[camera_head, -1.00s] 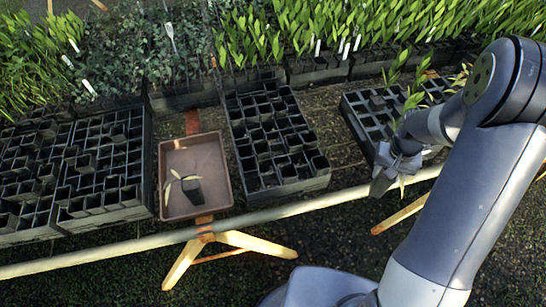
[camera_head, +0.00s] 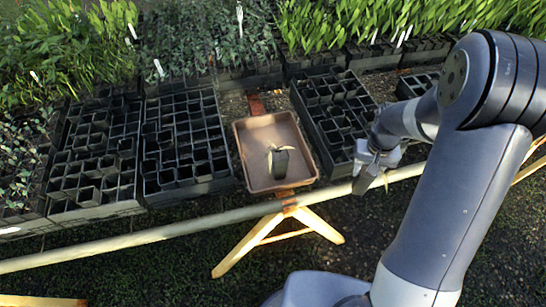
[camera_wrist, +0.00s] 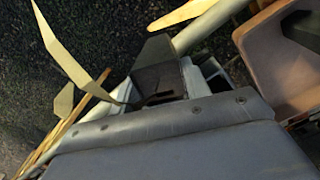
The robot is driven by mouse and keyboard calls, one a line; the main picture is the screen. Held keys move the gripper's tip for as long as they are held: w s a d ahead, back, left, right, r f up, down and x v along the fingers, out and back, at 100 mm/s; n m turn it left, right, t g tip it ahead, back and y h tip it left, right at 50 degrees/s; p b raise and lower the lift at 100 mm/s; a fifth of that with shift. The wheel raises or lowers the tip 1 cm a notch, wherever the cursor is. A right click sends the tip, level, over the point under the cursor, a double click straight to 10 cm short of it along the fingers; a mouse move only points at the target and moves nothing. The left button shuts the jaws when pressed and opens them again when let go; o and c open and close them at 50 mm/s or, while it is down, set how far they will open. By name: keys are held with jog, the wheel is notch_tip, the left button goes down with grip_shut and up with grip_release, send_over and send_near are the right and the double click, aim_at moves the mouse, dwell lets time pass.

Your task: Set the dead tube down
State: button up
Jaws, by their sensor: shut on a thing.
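My gripper (camera_head: 369,171) is shut on a dark tube (camera_wrist: 158,78) with long yellowed leaves (camera_wrist: 68,58), seen close in the wrist view. In the head view the held tube is mostly hidden by the gripper. The gripper hangs at the front edge of the bench, to the right of a brown tray (camera_head: 244,156). The tray also shows in the wrist view (camera_wrist: 268,62), apart from the held tube. Another dark tube with pale, drooping leaves (camera_head: 279,163) stands in the tray.
Black racks of tubes stand left (camera_head: 186,140) and right (camera_head: 335,115) of the tray. Green seedlings fill the back of the bench. A pale rail (camera_head: 150,233) runs along the front, above wooden trestle legs (camera_head: 245,247). The tray's front part is clear.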

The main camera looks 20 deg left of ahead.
jog(key=s+a+r+n, duration=0.2)
jog(key=a+r+n, duration=0.2)
jog(key=a+r, duration=0.3)
jog(key=s+a+r+n, duration=0.3)
jog(key=a+r+n, duration=0.2)
jog(key=a, duration=1)
notch_tip(320, 180, up, 2)
jog(key=shift+r, duration=0.15)
